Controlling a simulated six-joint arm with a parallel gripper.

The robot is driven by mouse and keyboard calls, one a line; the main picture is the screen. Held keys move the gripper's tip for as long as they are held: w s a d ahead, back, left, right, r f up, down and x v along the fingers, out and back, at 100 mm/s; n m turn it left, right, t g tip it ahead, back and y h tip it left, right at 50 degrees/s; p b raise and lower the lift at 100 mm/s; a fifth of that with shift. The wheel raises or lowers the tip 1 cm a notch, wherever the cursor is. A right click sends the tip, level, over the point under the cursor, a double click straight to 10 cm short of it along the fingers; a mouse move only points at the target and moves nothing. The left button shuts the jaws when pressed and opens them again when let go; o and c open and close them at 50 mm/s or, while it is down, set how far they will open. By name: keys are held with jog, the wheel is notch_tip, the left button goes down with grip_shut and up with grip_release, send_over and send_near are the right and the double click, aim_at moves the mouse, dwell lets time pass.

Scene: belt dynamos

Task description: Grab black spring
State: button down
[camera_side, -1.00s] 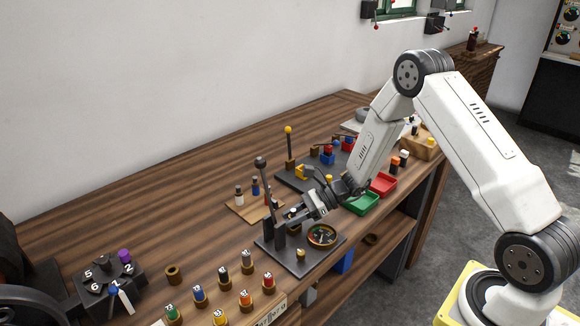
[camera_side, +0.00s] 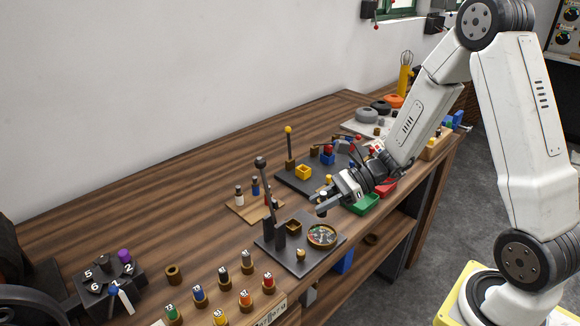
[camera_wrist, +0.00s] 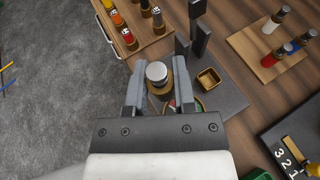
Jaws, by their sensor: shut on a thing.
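My gripper (camera_side: 328,204) hangs above the dark plate with the lever. In the wrist view its fingers (camera_wrist: 158,82) stand either side of a grey-topped cylinder (camera_wrist: 157,72) with brass colour around its lower part, and are shut on it. I cannot make out a spring shape on it. A round dish (camera_side: 322,236) with coloured bits lies on the plate below; I cannot single out a black spring in it. In the wrist view the dish is largely hidden by the gripper.
An empty square brass cup (camera_wrist: 209,78) and a tall lever (camera_side: 265,190) stand on the dark plate (camera_side: 275,252). Several numbered pegs line the front edge.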

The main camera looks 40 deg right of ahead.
jog(key=shift+s+r, duration=0.4)
jog(key=shift+s, duration=0.5)
jog(key=shift+s+r, duration=0.4)
jog(key=shift+s, duration=0.5)
jog(key=shift+s+r, duration=0.4)
jog(key=shift+s, duration=0.5)
jog(key=shift+w, duration=0.1)
